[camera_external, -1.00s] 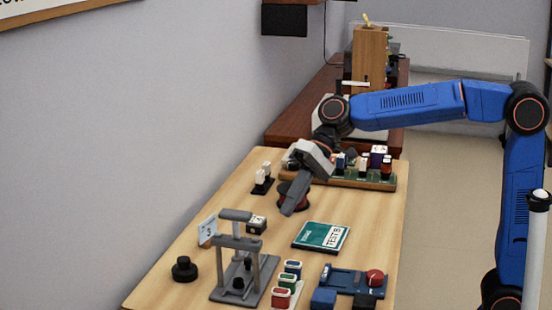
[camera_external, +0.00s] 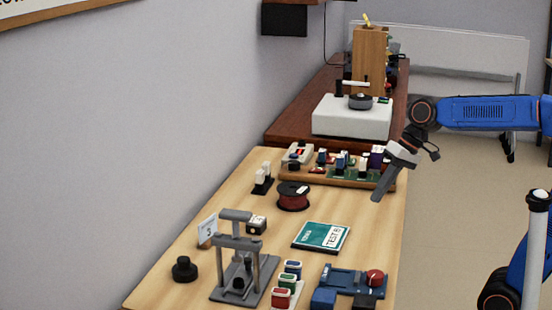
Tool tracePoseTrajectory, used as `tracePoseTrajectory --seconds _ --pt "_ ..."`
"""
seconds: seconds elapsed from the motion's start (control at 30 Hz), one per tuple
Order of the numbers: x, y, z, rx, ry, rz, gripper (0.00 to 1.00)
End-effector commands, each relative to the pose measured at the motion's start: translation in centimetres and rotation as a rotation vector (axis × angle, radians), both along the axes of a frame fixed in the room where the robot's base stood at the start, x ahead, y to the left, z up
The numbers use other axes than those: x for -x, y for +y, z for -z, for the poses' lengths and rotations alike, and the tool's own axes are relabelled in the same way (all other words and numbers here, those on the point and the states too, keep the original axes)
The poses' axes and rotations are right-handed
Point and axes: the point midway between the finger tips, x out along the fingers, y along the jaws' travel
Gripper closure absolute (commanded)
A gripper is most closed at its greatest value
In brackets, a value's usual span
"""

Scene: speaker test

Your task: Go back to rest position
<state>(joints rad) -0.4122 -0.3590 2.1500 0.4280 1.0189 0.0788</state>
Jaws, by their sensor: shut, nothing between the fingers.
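My gripper (camera_external: 378,195) is shut and empty. It points down and to the left, above the right edge of the light wooden table (camera_external: 190,240), in front of the right end of a board with small parts (camera_external: 345,179). My blue arm reaches in from the right side of the picture. A dark red spool (camera_external: 293,199) stands on the table to the left of my gripper, clear of it.
A teal book (camera_external: 321,236), a grey press-like stand (camera_external: 238,262), a black knob (camera_external: 184,269) and a blue device with a red knob (camera_external: 352,281) are on the table. A white machine (camera_external: 352,118) sits on the brown table behind. Open floor (camera_external: 455,230) is at the right.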

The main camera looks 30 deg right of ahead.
Motion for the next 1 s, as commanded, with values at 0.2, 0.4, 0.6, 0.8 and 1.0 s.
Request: tracePoseTrajectory --seconds 0.2,0.4,0.6,0.8,1.0 --pt "3.0 -9.8 3.0 0.126 -0.085 0.094 1.0" --pt "6.8 -17.2 6.3 0.254 -0.14 0.171 1.0" --pt "10.4 -22.4 9.3 0.366 -0.176 0.23 1.0" --pt "12.1 -24.5 10.7 0.419 -0.186 0.253 1.0" --pt "12.3 -24.7 10.9 0.424 -0.187 0.254 1.0"
